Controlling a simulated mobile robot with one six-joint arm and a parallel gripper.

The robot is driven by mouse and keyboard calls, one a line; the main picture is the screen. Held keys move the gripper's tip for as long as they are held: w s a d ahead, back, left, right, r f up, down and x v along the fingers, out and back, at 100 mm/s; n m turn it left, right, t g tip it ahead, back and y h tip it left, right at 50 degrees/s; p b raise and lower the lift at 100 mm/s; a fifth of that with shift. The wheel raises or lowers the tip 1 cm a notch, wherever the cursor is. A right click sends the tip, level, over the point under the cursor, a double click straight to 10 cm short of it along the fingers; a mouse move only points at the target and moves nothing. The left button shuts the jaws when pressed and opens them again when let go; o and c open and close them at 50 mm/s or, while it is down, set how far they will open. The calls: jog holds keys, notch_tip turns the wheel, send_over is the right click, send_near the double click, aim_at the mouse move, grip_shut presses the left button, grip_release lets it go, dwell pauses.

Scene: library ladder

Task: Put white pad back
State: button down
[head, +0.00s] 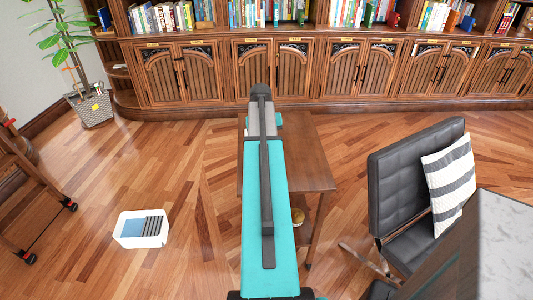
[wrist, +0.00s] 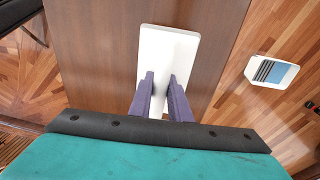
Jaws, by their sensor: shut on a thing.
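The white pad (wrist: 168,50) is a flat, pale rectangle in the wrist view, in front of the fingers. My gripper (wrist: 160,82) has its two dark purple fingers on the near part of the pad and is shut on it. The pad shows over the brown top of a small wooden table (wrist: 95,60); I cannot tell whether it touches the top. In the head view my arm reaches over this table (head: 308,160) and hides the pad and the fingers.
A white bin (head: 128,239) with grey and blue things in it stands on the floor at left; it also shows in the wrist view (wrist: 285,85). A black chair (head: 395,190) with a striped cushion (head: 448,185) is at right. Bookshelf cabinets (head: 185,75) line the back.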

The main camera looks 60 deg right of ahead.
jog(key=shift+f+p, duration=0.5)
jog(key=shift+f, duration=1.2)
jog(key=shift+f, duration=0.15)
jog(key=c, duration=1.7)
grip_release()
jog(key=shift+o, duration=0.2)
jog(key=shift+r, duration=0.2)
jog(key=shift+w+a+r+b, duration=0.1)
jog(key=shift+a+r+b, duration=0.15)
jog(key=shift+r, duration=1.7)
jog(key=shift+a+r+b, duration=0.25)
jog(key=shift+r+b, duration=0.05)
jog(key=shift+r, duration=1.7)
jog(key=shift+w+a+r+b, duration=0.1)
jog(key=shift+a+r+b, duration=0.15)
jog(key=shift+r, duration=1.7)
